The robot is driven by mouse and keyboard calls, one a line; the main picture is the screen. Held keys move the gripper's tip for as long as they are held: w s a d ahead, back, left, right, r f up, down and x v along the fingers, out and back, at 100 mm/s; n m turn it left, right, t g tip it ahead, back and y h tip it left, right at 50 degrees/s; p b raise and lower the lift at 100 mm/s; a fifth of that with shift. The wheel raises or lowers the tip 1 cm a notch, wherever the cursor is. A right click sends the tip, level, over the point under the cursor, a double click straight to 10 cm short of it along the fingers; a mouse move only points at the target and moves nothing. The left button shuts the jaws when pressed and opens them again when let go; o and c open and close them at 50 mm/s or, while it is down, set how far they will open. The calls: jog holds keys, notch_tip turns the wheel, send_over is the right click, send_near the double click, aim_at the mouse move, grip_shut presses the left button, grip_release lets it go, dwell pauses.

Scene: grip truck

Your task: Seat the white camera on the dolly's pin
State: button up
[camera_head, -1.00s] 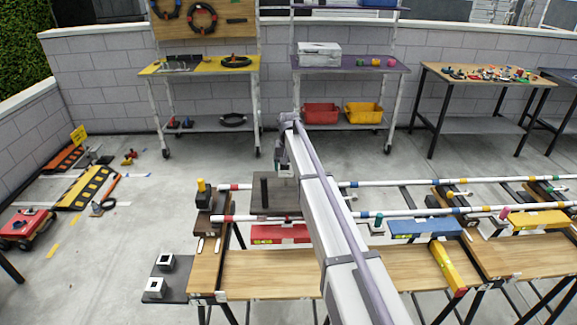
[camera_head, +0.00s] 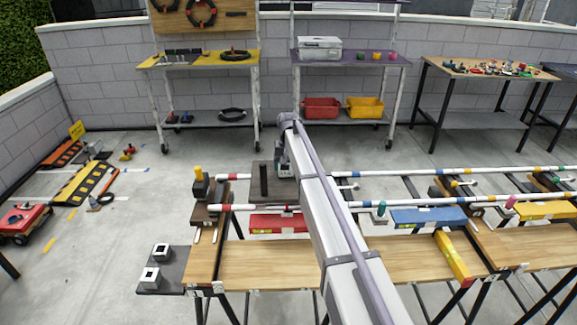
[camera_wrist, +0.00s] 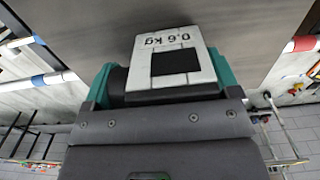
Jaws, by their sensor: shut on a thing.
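My gripper (camera_wrist: 165,88) is shut on the white camera (camera_wrist: 196,62). The camera's white face, with a black square and a "0.6 kg" label, shows between the teal fingers, with a dark round part at its left. In the head view the camera (camera_head: 286,170) hangs partly behind my arm. The dolly (camera_head: 259,199) is a dark plate across the striped rails, with a dark upright pin (camera_head: 263,180). The camera appears right of the pin, apart from it. The wrist view shows a broad brown-grey surface beyond the camera; the pin is not visible there.
White rails with coloured bands (camera_head: 400,171) run to the right. A red block (camera_head: 275,223), a blue block (camera_head: 428,216) and a yellow bar (camera_head: 453,259) lie near the wooden bench (camera_head: 262,256).

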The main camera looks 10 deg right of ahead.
jog(key=o, duration=1)
jog(key=shift+c, duration=0.2)
notch_tip(320, 180, up, 11)
jog(key=p, duration=1.1)
jog(key=shift+r, duration=0.1)
jog(key=shift+f, duration=0.2)
jog(key=shift+s, duration=0.25)
jog(key=s+a+n, duration=0.1)
jog(key=s, duration=4.1)
jog(key=shift+n, duration=0.4)
